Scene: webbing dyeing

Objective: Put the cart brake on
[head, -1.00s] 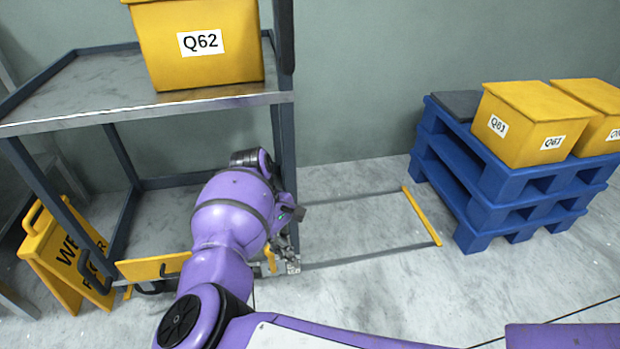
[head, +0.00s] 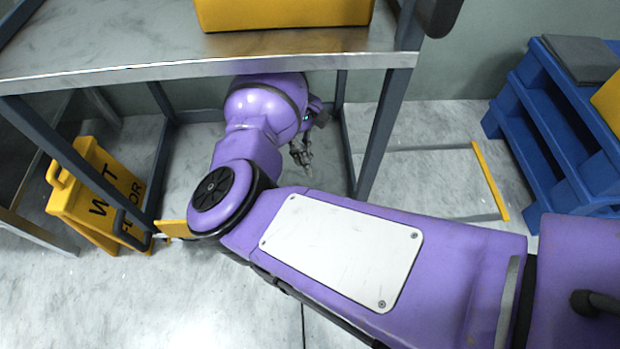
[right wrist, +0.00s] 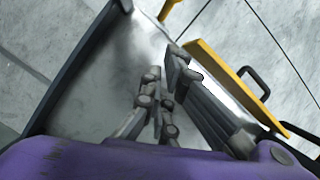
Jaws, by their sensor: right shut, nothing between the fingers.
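The cart (head: 200,66) has a grey metal top on dark posts, with a yellow box (head: 285,12) on it. My right gripper (head: 303,158) is below the top's level, beside the cart's right-hand posts, shut and empty. In the right wrist view my right gripper (right wrist: 158,112) shows its fingers together over a grey surface. My arm hides much of the cart's lower front. My left gripper is out of view.
A yellow wet-floor sign (head: 98,195) stands at the cart's left. A blue pallet stack (head: 545,120) is at the right. A yellow floor line (head: 490,182) marks the open floor between cart and pallets. Bare floor lies in front.

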